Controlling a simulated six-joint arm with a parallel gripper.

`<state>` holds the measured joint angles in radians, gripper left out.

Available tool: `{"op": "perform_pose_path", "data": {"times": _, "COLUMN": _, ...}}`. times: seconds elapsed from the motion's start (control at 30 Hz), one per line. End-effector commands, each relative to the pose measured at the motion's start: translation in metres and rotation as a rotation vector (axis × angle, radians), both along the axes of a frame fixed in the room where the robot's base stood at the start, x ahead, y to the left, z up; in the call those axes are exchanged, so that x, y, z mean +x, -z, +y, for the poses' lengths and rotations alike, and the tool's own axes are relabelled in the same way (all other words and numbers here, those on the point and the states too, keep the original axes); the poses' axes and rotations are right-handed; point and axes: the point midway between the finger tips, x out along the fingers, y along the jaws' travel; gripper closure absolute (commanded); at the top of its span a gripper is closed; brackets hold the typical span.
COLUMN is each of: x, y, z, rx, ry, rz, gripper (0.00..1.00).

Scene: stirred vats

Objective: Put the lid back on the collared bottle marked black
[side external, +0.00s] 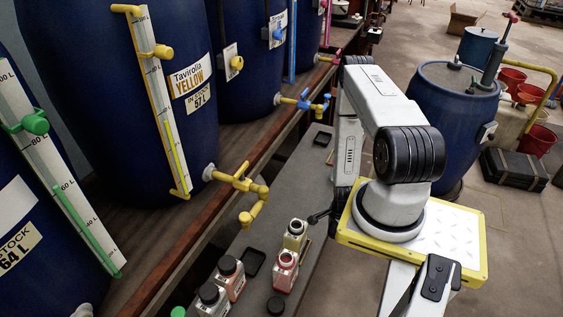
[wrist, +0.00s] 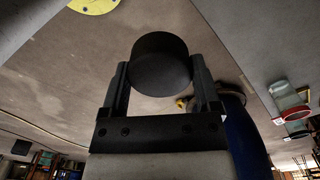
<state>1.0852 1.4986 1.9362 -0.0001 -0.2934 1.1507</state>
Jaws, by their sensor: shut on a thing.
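My gripper (wrist: 160,85) is shut on a round black lid (wrist: 160,58), held between its two fingers in the wrist view. In the side view my gripper (side external: 319,215) is a small dark shape just right of an open bottle with yellow contents (side external: 294,236). An open bottle with red contents (side external: 285,270) stands in front of it. Two bottles with black lids stand to the left, one reddish (side external: 231,280) and one greyish (side external: 211,302). Another black lid (side external: 276,305) lies on the bench. I cannot read a black mark on any bottle.
Large blue vats (side external: 110,90) with sight gauges line the left. A yellow tap (side external: 250,190) juts over the grey bench (side external: 290,160). A dark square tray (side external: 254,263) lies near the bottles. A blue drum (side external: 445,110) stands behind my arm.

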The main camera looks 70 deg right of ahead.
Motion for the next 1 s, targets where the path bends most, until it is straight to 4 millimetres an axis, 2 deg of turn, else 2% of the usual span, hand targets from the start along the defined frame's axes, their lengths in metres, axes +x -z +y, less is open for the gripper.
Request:
{"op": "perform_pose_path", "data": {"times": 0.17, "x": 0.007, "y": -0.005, "z": -0.001, "rx": -0.001, "ry": -0.074, "rz": -0.001, "gripper": 0.75}}
{"op": "perform_pose_path", "data": {"times": 0.37, "x": 0.025, "y": -0.016, "z": -0.001, "rx": -0.002, "ry": -0.276, "rz": -0.002, "gripper": 0.75}}
{"op": "perform_pose_path", "data": {"times": 0.67, "x": 0.065, "y": -0.044, "z": 0.005, "rx": -0.003, "ry": -0.735, "rz": -0.003, "gripper": 0.75}}
{"op": "perform_pose_path", "data": {"times": 1.0, "x": 0.108, "y": -0.076, "z": 0.023, "rx": -0.003, "ry": -1.261, "rz": -0.003, "gripper": 0.75}}
